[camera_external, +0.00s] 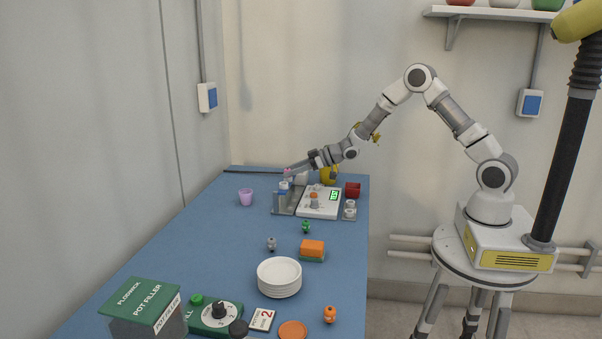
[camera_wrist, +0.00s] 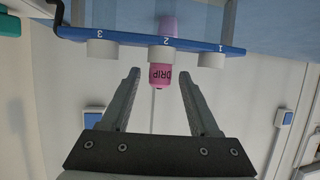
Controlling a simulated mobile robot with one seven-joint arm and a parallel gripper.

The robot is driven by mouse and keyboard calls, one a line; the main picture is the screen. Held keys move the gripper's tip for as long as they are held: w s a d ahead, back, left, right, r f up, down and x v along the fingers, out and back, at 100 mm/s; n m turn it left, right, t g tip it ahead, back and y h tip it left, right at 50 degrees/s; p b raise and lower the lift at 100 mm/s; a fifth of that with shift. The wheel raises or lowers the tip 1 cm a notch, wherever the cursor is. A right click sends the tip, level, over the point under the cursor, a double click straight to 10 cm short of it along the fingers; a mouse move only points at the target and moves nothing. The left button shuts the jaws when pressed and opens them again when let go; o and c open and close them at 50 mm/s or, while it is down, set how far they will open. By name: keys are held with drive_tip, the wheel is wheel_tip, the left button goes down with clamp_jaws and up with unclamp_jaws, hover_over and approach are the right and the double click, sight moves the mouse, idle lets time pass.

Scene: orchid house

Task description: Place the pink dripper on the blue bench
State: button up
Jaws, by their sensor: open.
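The pink dripper (camera_wrist: 161,76), marked DRIP, is in the wrist view at the middle position, number 2, of a blue-edged holder (camera_wrist: 125,41). In the external view the dripper (camera_external: 287,171) is a small pink spot at the far end of the blue bench (camera_external: 200,250). My gripper (camera_wrist: 160,74) is open, and the dripper shows between its two fingertips with a gap on each side. In the external view my gripper (camera_external: 291,172) reaches in from the right; its fingertips are too small to make out there.
The holder has white round fittings at positions 1 (camera_wrist: 211,60) and 3 (camera_wrist: 101,49). White plates (camera_external: 279,277) are nearer. The bench's left-middle is clear.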

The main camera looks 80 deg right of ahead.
drive_tip(key=p+v, duration=0.1)
drive_tip(key=v, duration=1.3)
drive_tip(key=shift+s+d, duration=0.3)
drive_tip(key=shift+s, duration=0.05)
drive_tip(key=shift+o, duration=0.4)
drive_tip(key=shift+s+r, duration=0.15)
drive_tip(key=shift+s, duration=0.5)
drive_tip(key=shift+w, duration=0.1)
drive_tip(key=b+x, duration=0.6)
drive_tip(key=x, duration=1.4)
drive_tip(key=shift+w+a+r+b, duration=0.25)
drive_tip(key=shift+a+r+b, duration=0.05)
drive_tip(key=shift+b, duration=0.1)
clamp_jaws()
